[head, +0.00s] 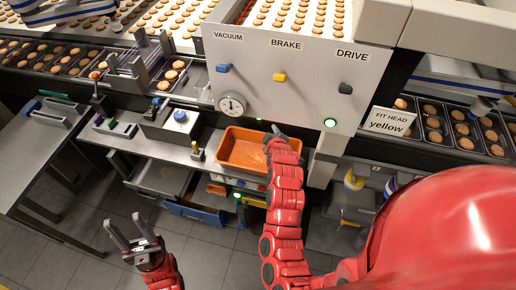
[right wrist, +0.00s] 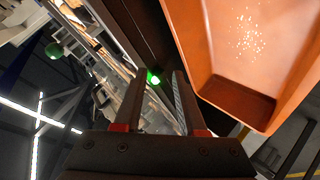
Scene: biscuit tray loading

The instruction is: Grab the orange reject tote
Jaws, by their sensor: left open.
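The orange tote (head: 231,150) sits on the grey bench below the machine panel in the head view. Its orange wall and floor fill the upper right of the right wrist view (right wrist: 225,45). My right gripper (right wrist: 160,85) is open, with its two fingers apart and no tote wall visible between them. The tote is just to the right of the fingers there; I cannot tell whether they touch it. In the head view my right arm reaches the tote's right end and covers part of it. My left gripper (head: 130,228) is open and empty over the floor, left of the tote.
The machine panel (head: 285,75) with blue, yellow and black levers and a gauge (head: 232,104) rises behind the tote. A box with a blue button (head: 180,116) stands left on the bench. Open drawers (head: 160,178) project below. Biscuit trays (head: 60,60) line the back.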

